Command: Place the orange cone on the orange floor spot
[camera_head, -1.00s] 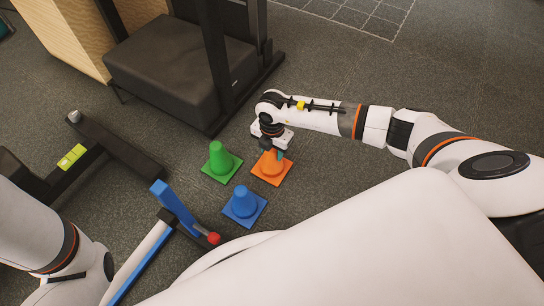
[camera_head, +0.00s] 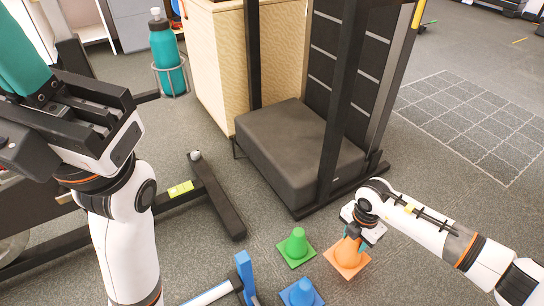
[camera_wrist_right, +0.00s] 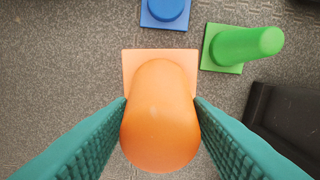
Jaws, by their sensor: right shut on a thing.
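The orange cone (camera_head: 347,258) stands upright at the lower right in the head view, on the grey floor. In the right wrist view the cone (camera_wrist_right: 160,115) is large and central, between two teal finger pads. A paler orange square (camera_wrist_right: 160,58) lies directly beneath it; I cannot tell whether this is the cone's base or the floor spot. My right gripper (camera_head: 354,240) points down and is shut on the cone's upper part. My left gripper (camera_head: 28,65) is raised at the upper left, far from the cone, fingers cut off by the picture edge.
A green cone (camera_head: 297,243) and a blue cone (camera_head: 301,292) stand close beside the orange one. A black padded bench (camera_head: 290,145) with dark posts is behind them. A dark frame foot (camera_head: 218,205) is left. A teal bottle (camera_head: 165,55) sits in a ring holder.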

